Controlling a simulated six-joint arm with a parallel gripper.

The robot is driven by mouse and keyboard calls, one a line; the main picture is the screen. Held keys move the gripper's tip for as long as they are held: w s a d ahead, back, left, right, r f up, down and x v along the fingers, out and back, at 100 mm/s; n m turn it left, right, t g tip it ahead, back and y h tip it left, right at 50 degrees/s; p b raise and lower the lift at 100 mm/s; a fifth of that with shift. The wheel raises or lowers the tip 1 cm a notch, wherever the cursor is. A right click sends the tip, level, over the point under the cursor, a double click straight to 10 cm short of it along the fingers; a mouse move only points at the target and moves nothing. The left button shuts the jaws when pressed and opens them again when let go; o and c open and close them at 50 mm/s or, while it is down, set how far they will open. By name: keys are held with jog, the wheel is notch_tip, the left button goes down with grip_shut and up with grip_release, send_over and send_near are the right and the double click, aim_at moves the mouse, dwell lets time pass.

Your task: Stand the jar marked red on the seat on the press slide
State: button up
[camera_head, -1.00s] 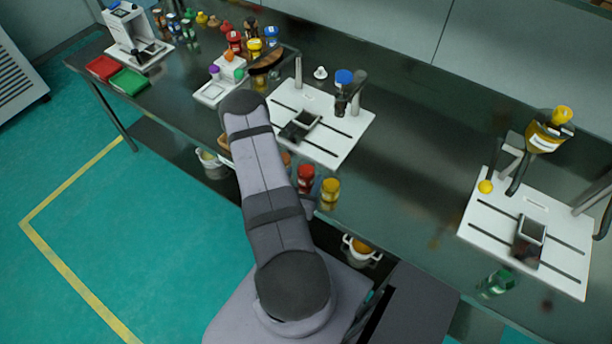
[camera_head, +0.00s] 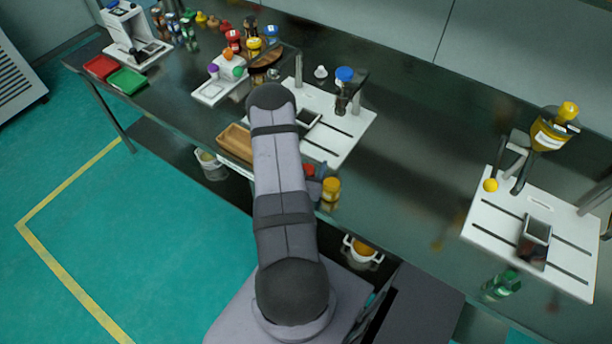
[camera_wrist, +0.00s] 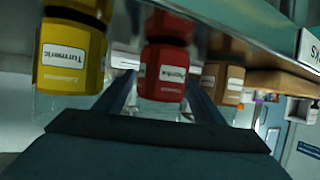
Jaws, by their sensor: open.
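The red jar (camera_head: 309,169) stands near the bench's front edge and is mostly hidden by my arm in the head view. In the wrist view the red jar (camera_wrist: 164,70) has a white label and lies ahead, between the lines of my two fingers. My gripper (camera_wrist: 161,80) is open; whether the fingertips reach around the jar I cannot tell. A white plate (camera_head: 345,140) in the middle of the bench carries a dark slide block with a pale square top (camera_head: 308,118), partly behind my arm. A similar block (camera_head: 536,230) sits on the right-hand plate (camera_head: 490,225).
A yellow jar (camera_head: 330,192) labelled Turmeric stands close to the red one; it also shows in the wrist view (camera_wrist: 70,55). A brown jar (camera_wrist: 222,82) is on the other side. A wooden tray (camera_head: 235,143) lies left of my arm.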

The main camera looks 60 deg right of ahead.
jog(key=shift+d, duration=0.1)
jog(key=c, duration=1.2)
jog(key=shift+r, duration=0.2)
jog(key=shift+c, duration=0.2)
notch_tip(320, 180, up, 10)
jog(key=b, duration=0.1)
jog(key=shift+f, duration=0.15)
